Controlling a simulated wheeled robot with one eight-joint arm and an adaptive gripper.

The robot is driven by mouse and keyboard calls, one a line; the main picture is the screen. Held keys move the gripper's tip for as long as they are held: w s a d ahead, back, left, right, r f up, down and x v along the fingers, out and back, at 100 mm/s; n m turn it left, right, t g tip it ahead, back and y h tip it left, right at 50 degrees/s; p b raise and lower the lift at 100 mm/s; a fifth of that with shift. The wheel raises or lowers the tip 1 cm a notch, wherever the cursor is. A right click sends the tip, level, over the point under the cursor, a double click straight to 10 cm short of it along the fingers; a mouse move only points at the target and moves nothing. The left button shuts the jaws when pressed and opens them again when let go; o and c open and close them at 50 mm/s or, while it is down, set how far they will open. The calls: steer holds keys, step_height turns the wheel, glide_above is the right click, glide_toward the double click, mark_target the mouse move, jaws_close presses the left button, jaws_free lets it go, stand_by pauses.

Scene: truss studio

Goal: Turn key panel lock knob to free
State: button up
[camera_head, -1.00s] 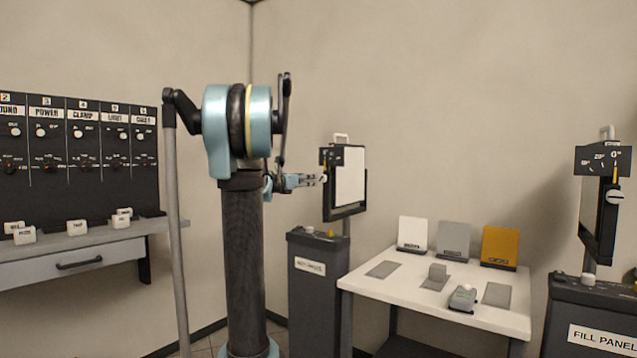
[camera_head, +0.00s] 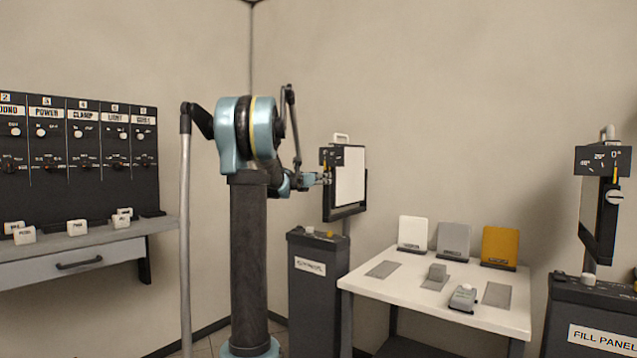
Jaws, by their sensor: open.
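The key panel (camera_head: 350,177) is the white lit panel in a black frame, upright on a post over a dark pedestal (camera_head: 317,290). The pedestal's label is too blurred to read for sure. My gripper (camera_head: 326,178) is at the panel's left edge, small in view, with its jaws open. The lock knob is not clearly visible; the gripper and the panel's dark side bracket (camera_head: 328,156) cover that spot. I cannot tell whether the fingers touch the knob.
A white table (camera_head: 400,288) with cards and a small grey meter (camera_head: 463,298) stands right of the pedestal. The fill panel pedestal (camera_head: 600,310) is at far right. A black switch board (camera_head: 80,150) stands over a grey desk (camera_head: 80,262) at left.

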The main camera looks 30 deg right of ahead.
steer(key=c, duration=1)
steer(key=shift+m, duration=0.7)
steer(key=shift+c, duration=0.3)
steer(key=o, duration=1.1)
steer(key=shift+c, duration=0.2)
steer(key=v, duration=1.2)
